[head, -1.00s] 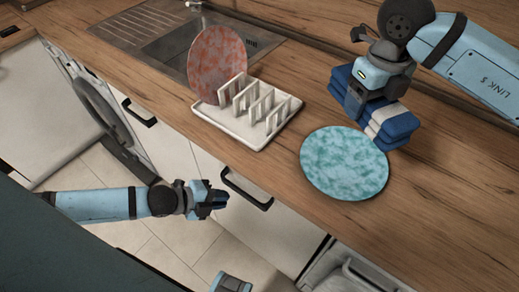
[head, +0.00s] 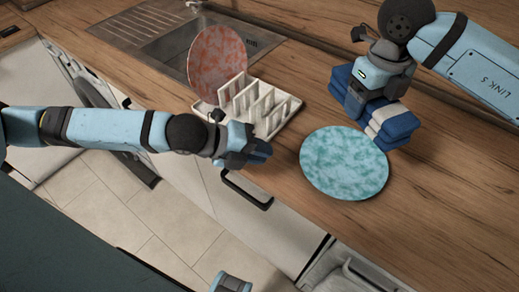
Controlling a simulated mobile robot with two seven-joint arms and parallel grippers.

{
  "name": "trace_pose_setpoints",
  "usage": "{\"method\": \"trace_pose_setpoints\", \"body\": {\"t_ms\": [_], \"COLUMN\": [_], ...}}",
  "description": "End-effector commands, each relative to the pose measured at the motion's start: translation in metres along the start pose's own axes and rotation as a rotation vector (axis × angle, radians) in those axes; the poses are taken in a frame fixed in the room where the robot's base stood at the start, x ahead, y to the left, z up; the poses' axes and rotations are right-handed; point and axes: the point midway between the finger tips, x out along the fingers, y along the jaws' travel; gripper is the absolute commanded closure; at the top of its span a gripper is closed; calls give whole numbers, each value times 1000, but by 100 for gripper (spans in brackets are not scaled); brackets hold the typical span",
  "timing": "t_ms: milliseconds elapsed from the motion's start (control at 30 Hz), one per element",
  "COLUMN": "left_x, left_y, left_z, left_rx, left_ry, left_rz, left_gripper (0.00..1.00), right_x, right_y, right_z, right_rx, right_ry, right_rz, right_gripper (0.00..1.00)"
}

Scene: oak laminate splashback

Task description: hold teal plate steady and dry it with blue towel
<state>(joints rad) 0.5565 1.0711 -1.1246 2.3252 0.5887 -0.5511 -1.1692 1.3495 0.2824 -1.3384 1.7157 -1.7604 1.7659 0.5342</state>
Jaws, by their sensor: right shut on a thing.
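The teal plate (head: 345,163) lies flat on the wooden counter, mottled teal and white. The blue towel (head: 397,124) is a folded stack with a white stripe, just behind the plate. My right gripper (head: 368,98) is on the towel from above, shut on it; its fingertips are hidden. My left gripper (head: 262,152) is at the counter's front edge, left of the plate and apart from it. Its fingers look dark and close together, and I cannot tell whether they are open.
A white dish rack (head: 286,108) stands left of the plate, with a red mottled plate (head: 217,62) upright at its back left. A sink (head: 180,48) is behind. Cabinet handles (head: 247,190) jut out below the counter edge. The counter right of the teal plate is clear.

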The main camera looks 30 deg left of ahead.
Motion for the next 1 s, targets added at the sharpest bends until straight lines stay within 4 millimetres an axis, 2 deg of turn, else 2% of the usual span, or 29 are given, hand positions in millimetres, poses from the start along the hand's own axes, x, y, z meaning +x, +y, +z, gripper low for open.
{"method": "trace_pose_setpoints", "body": {"t_ms": [167,600,800,1000], "left_x": [17,96,115,119], "left_y": [-1,-1,-1,-1], "left_z": [0,0,0,0], "left_rx": [-1,-1,0,1], "left_ry": [0,0,0,-1], "left_rz": [0,1,1,1], "left_gripper": [85,85,85,85], "right_x": [0,0,0,0], "right_y": [0,0,0,0], "right_z": [0,0,0,0], "right_rx": [0,0,0,0], "right_ry": [-1,-1,-1,-1], "right_rz": [0,0,0,0], "right_gripper": [59,59,59,59]}}
